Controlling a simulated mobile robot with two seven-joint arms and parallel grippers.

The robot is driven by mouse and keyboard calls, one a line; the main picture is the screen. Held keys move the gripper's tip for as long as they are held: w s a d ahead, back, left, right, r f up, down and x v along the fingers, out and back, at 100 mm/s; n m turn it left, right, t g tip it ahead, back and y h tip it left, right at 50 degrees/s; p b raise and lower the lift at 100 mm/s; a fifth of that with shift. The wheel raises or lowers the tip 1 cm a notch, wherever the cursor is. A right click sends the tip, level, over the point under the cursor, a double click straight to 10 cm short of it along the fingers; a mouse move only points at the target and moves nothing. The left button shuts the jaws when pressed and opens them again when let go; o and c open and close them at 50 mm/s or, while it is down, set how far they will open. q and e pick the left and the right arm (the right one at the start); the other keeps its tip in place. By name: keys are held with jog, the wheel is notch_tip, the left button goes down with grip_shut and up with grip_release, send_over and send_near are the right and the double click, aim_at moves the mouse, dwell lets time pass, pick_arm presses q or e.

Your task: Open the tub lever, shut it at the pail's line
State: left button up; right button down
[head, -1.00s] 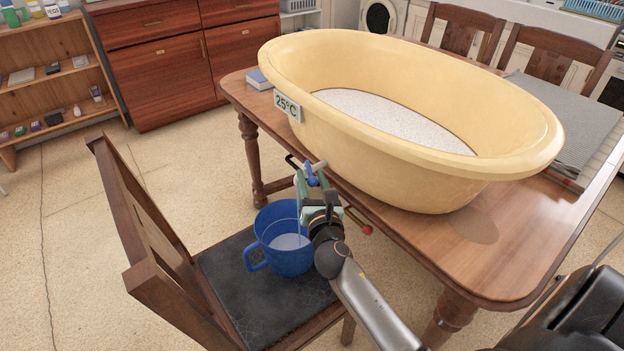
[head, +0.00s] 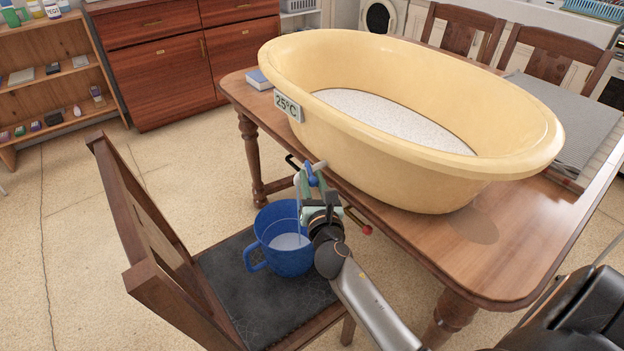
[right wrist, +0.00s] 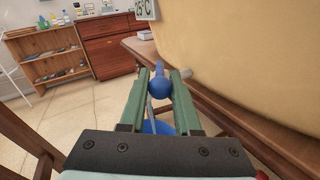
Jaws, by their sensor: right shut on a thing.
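The cream tub (head: 345,135) stands on the wooden table, with pale liquid in it. Its blue lever (head: 309,174) sits on the tap at the tub's near side, just past the table edge. My right gripper (head: 308,186) is shut on the lever; in the right wrist view the round blue lever (right wrist: 160,86) sits between the green fingers (right wrist: 161,98). A thin pale stream falls below the tap into the blue pail (head: 284,258) on the chair. The pail holds pale liquid; I cannot make out its line. My left gripper is not in view.
The chair (head: 150,235) stands close to the table (head: 470,245), its backrest left of the pail. A "25°C" tag (head: 287,106) is on the tub. A grey ribbed mat (head: 575,115) lies at the table's right. Open floor is at the left.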

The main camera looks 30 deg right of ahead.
dwell(0.7)
jog(key=shift+s+d+r+n+t+y+p, duration=0.2)
jog(key=shift+d+n+t+y+p, duration=0.15)
jog(key=shift+n+y+p, duration=0.45)
jog(key=d+n+y, duration=0.1)
jog(key=y, duration=0.1)
jog(key=n+y, duration=0.1)
jog(key=y, duration=0.1)
jog(key=d+n+y, duration=0.1)
jog(key=n+y, duration=0.1)
jog(key=y, duration=0.1)
jog(key=shift+d+f+t, duration=0.25)
jog(key=shift+d+t, duration=0.05)
jog(key=shift+t, duration=0.05)
jog(key=c, duration=1.1)
grip_release()
jog(key=shift+o, duration=1.1)
